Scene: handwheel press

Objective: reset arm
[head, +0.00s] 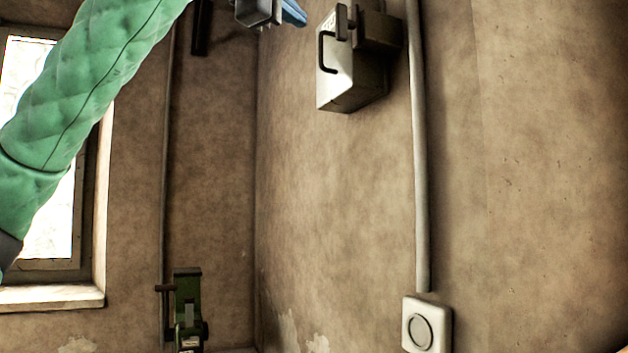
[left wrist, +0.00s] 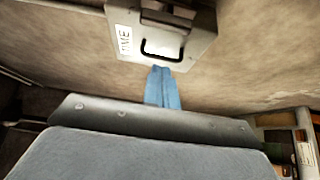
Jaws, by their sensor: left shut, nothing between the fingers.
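My left arm, in a green quilted sleeve, comes in from the left in the head view and runs up past the top edge. My left gripper (head: 293,13) shows at the top with its blue fingers, partly cut off by the frame. In the left wrist view its blue fingers (left wrist: 162,88) are together, with nothing between them. They point toward a pale wall box (left wrist: 190,48) with a black handle; I cannot tell whether they touch it. The same wall box (head: 345,85) hangs right of the gripper in the head view. My right gripper is not in view.
A green machine (head: 188,312) stands low near the corner. A pipe (head: 419,160) runs down the wall to a white round-faced fitting (head: 427,325). A window (head: 45,170) is at the left. Shelving (left wrist: 290,140) shows at right in the wrist view. The middle wall is bare.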

